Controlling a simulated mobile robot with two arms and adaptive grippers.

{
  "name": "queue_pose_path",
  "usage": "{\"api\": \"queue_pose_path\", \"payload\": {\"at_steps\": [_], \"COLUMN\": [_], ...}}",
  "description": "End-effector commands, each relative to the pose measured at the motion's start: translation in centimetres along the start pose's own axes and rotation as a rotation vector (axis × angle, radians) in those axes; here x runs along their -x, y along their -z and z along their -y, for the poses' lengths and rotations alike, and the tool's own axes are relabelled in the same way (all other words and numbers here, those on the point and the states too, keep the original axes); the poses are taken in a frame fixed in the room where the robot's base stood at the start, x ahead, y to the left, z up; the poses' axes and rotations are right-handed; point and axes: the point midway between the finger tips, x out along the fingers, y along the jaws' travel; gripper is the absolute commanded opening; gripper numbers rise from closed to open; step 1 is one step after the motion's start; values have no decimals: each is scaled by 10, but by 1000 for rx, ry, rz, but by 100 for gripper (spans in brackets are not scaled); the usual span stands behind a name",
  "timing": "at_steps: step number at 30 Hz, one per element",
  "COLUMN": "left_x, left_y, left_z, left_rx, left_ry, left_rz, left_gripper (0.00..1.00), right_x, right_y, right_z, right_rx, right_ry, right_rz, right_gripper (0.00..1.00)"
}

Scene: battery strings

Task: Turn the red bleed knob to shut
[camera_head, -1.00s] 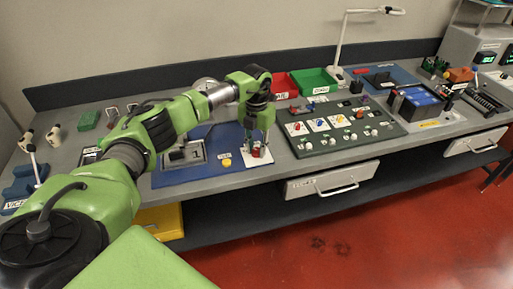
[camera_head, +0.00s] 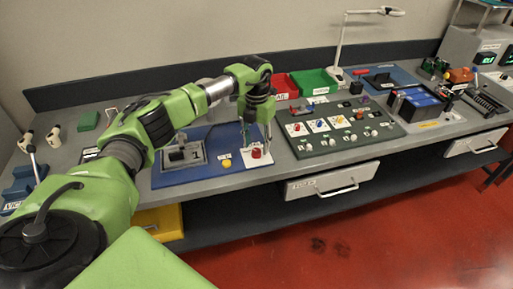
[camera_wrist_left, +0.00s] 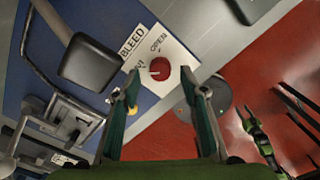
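The red bleed knob (camera_head: 256,153) sits on a white plate at the right end of the blue panel (camera_head: 205,176). In the left wrist view the round red knob (camera_wrist_left: 161,68) has a pale pointer mark toward its left side. The white plate beside it reads OPEN, and a BLEED label (camera_wrist_left: 132,41) stands next to it. My left gripper (camera_head: 256,141) points down, open and empty, just above the knob. In the left wrist view its two fingers (camera_wrist_left: 158,92) are spread apart, with the knob beyond them.
A yellow button (camera_head: 227,163) and a grey lever unit (camera_head: 184,153) share the blue panel. A dark green board (camera_head: 340,143) with several knobs stands to the right. Red and green bins (camera_head: 314,80) stand behind. A green arm-like part (camera_wrist_left: 258,135) shows over the red floor.

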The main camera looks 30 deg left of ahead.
Motion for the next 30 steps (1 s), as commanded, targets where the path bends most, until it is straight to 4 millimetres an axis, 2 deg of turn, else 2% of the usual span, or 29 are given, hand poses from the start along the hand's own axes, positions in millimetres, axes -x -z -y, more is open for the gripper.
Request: {"api": "queue_pose_path", "payload": {"at_steps": [1, 6, 12, 18, 30], "left_x": [12, 50, 82, 94, 94], "left_y": [-2, -1, -1, 0, 0], "left_z": [0, 0, 0, 0, 0], "left_rx": [0, 1, 1, 1, 1], "left_ry": [0, 1, 0, 0, 0], "left_rz": [5, 4, 3, 1, 1], "left_gripper": [40, 40, 40, 40, 40], "right_x": [0, 0, 0, 0, 0], "right_y": [0, 0, 0, 0, 0], "right_z": [0, 0, 0, 0, 0], "right_rx": [0, 0, 0, 0, 0], "right_ry": [0, 0, 0, 0, 0], "right_rz": [0, 0, 0, 0, 0], "right_gripper": [40, 40, 40, 40, 40]}}
